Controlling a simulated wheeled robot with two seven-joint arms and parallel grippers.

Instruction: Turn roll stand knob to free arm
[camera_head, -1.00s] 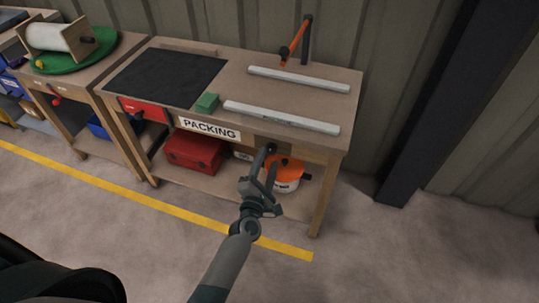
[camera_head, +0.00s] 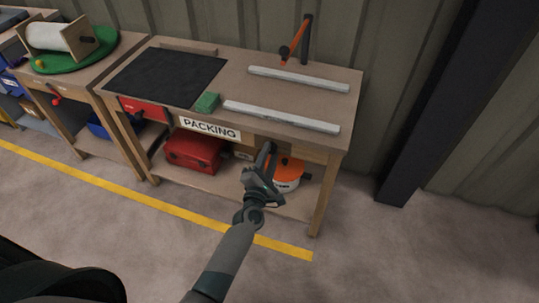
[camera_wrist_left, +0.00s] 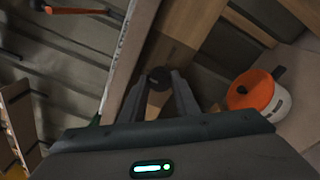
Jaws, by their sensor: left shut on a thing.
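My left gripper (camera_head: 266,158) is at the front face of the packing bench (camera_head: 245,85), near its right end. In the left wrist view my left gripper (camera_wrist_left: 158,88) has its two fingers on either side of a dark round knob (camera_wrist_left: 158,77) on the wooden front, and is shut on it. The knob is mostly hidden by the gripper in the head view. A roll stand with a white roll (camera_head: 58,37) and a dark side knob (camera_head: 84,40) stands on a green round base at the far left. My right gripper is not in view.
Two pale rails (camera_head: 282,117) and a green block (camera_head: 207,102) lie on the bench top. A black post with an orange arm (camera_head: 306,40) rises behind.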

